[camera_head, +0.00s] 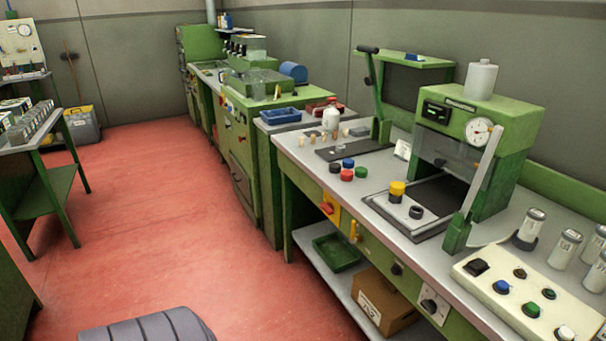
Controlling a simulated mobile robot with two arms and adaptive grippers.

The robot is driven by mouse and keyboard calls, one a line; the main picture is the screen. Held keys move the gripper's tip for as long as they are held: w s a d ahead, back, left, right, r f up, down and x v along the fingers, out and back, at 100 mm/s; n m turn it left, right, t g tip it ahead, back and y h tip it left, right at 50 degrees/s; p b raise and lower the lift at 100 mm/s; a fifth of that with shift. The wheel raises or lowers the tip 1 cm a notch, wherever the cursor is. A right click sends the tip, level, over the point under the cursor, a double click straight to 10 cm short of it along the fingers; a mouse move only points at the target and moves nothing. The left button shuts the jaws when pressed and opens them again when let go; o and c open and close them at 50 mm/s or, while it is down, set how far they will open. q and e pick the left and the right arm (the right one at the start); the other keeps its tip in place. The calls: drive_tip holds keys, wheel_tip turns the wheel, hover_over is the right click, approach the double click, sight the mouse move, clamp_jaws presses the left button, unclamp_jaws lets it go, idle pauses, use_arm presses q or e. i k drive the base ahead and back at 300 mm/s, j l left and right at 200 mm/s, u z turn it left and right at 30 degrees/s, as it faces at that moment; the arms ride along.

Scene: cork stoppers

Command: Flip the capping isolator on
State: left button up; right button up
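A green workbench with a grey top (300,150) runs along the right side. On its front edge is a red rotary knob on a yellow plate (329,207), which looks like an isolator switch. Its exact setting is too small to tell. To its right on the same front are a yellow handle-like part (355,232), a black knob (396,269) and a dark rotary switch on a white plate (433,305). No label naming the capping isolator can be read. Neither of my grippers is in view.
A green press (478,125) with a dial and long lever stands on the bench. A control box (530,303) with several buttons sits at the near right. Under the bench are a green tray (338,252) and a cardboard box (384,301). The red floor (180,230) left of it is clear.

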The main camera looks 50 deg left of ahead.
sight(328, 207)
drive_tip(key=u, duration=1.55)
